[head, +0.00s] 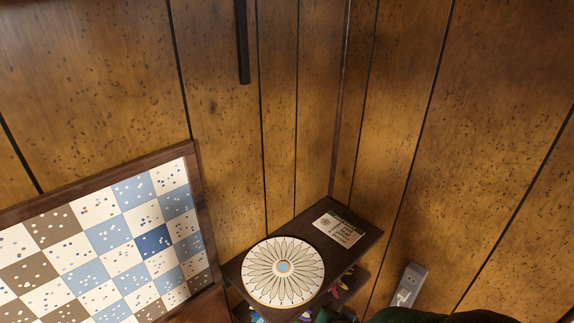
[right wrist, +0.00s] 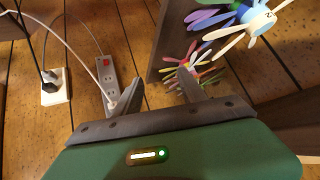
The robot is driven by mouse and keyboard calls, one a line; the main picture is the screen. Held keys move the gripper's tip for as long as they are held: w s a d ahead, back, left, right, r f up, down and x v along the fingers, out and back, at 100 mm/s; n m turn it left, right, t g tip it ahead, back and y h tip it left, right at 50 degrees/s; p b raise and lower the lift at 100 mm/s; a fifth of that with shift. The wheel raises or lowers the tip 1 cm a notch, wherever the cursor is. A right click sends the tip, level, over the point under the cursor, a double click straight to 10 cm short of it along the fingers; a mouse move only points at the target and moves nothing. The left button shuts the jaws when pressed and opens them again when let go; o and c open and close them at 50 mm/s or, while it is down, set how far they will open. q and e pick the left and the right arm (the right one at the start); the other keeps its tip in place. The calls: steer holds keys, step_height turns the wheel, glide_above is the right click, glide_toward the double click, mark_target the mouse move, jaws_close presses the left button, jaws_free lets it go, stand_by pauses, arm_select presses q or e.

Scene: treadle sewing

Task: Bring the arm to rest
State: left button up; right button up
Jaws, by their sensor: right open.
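My right gripper (right wrist: 157,90) shows in the right wrist view with its two dark fingers spread apart. Nothing is between the fingers. Its green body fills the bottom of that view, with a small lit strip on it. Beyond the fingers are a wood-panel surface and a dark shelf side. In the head view only a dark green part of my arm shows at the bottom edge, and no fingertips can be seen there. My left gripper is in neither view.
A dark corner shelf (head: 349,255) carries a round patterned disc (head: 284,271) and a printed card (head: 338,229). Colourful flower-like items (right wrist: 232,22) sit close beyond the right fingers. A power strip (head: 408,285) and a wall outlet (right wrist: 55,88) have cords. A framed quilt (head: 110,240) stands left.

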steer(key=s+d+n+g+y, duration=0.1)
steer(key=s+d+n+g, duration=0.2)
steer(key=s, duration=0.3)
steer(key=s+d+n+g+y, duration=0.2)
steer(key=s+d+n+g, duration=0.1)
steer(key=s, duration=0.4)
arm_select(q)
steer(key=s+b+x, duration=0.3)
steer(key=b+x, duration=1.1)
steer(key=b, duration=0.1)
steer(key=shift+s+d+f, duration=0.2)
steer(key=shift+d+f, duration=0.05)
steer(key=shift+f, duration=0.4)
arm_select(e)
step_height(320, 180, down, 15)
steer(key=a, duration=0.1)
steer(key=shift+w, duration=0.35)
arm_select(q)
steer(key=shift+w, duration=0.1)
arm_select(e)
steer(key=shift+w+a+f, duration=0.1)
steer(key=shift+a, duration=0.05)
